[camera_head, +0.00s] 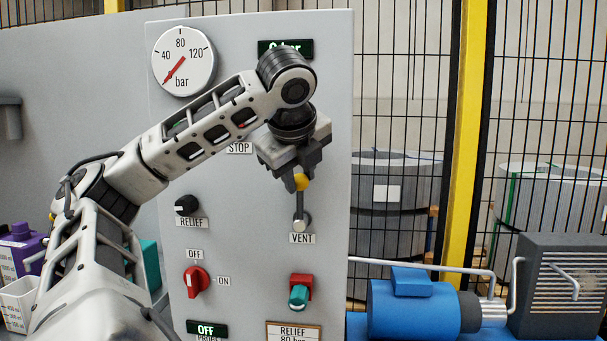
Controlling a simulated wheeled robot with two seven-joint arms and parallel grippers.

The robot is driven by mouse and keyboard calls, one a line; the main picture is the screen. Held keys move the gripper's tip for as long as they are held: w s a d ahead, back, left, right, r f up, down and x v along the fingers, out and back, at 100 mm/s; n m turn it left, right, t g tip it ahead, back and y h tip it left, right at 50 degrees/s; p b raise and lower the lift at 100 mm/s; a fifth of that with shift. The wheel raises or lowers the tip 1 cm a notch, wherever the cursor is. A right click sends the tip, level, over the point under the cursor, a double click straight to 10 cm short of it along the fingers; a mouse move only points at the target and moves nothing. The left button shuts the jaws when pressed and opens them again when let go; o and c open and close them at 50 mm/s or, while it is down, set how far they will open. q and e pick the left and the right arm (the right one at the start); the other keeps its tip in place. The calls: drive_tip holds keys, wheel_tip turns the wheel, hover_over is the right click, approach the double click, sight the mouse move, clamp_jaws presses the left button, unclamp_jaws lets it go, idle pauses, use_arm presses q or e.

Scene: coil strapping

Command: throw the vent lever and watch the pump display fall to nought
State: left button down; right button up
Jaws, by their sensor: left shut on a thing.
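The vent lever (300,204) stands upright above its pivot on the grey panel, over the label VENT. Its yellow knob (301,182) is at the upper end. My left gripper (299,174) reaches down from above and is shut on the knob; its fingers hide part of it. My right gripper is not in view.
A round gauge (184,61) has its red needle at the low end. A relief knob (186,205), red OFF/ON switch (197,282), red-and-teal valve (299,291) and green OFF display (206,329) share the panel. A blue pump (412,310) stands right, before a mesh fence.

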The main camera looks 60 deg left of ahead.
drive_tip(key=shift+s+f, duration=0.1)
use_arm(q)
drive_tip(key=c, duration=1.1)
unclamp_jaws()
drive_tip(key=shift+d, duration=0.1)
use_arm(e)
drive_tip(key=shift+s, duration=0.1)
use_arm(q)
drive_tip(key=shift+s+d+r, duration=0.1)
drive_tip(key=shift+d+r, duration=0.05)
drive_tip(key=shift+r, duration=0.2)
drive_tip(key=p+v, duration=0.3)
drive_tip(key=v, duration=1.2)
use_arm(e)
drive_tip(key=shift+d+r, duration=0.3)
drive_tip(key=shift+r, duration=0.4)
use_arm(q)
drive_tip(key=shift+d+f, duration=0.1)
drive_tip(key=shift+f, duration=0.05)
